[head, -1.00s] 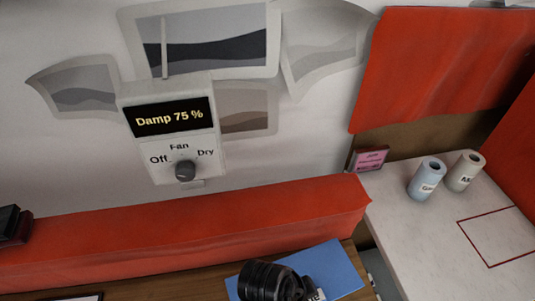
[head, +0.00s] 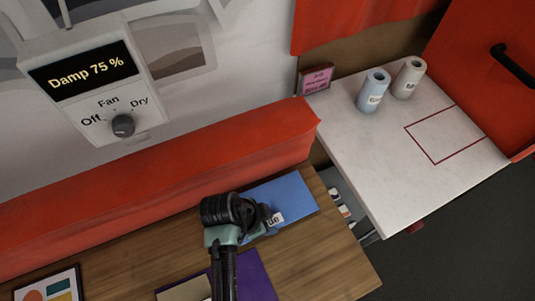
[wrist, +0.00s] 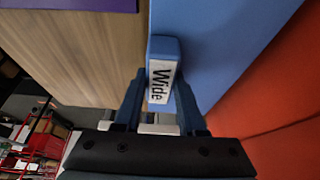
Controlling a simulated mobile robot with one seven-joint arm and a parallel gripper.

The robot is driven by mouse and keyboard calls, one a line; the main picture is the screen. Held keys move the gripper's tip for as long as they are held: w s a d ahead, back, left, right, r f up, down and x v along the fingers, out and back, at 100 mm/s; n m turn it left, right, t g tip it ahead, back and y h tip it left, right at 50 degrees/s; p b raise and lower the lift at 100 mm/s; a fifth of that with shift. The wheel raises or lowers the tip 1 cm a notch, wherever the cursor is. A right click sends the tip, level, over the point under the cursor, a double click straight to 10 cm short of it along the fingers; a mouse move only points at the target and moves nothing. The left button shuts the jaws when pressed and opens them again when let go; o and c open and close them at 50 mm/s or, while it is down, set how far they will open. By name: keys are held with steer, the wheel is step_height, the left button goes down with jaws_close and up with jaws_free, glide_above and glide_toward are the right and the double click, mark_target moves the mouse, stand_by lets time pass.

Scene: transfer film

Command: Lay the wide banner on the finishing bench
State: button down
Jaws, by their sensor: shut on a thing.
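The wide banner shows as a blue handle block (wrist: 164,52) with a white "Wide" label, beside a flat blue sheet (head: 289,194) on the wooden table; I cannot tell whether block and sheet are joined. My gripper (head: 266,221) is at the sheet's front left part in the head view. In the wrist view my gripper (wrist: 158,103) is shut on the labelled block, one finger on each side. A white worktop (head: 380,171) with a red outlined rectangle, likely the finishing bench, stands to the right; the outline is empty.
A blue roll (head: 372,91) and a grey roll (head: 408,78) stand at the worktop's back. A pink sign (head: 316,79) stands at its corner. A red ledge (head: 170,190) runs behind the wooden table (head: 322,262). A purple sheet (head: 258,277) lies near my arm. The wall panel (head: 88,88) reads "Damp 75 %".

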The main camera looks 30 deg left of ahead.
steer(key=shift+f, duration=0.8)
steer(key=shift+c, duration=2.4)
jaws_free()
steer(key=shift+f, duration=0.1)
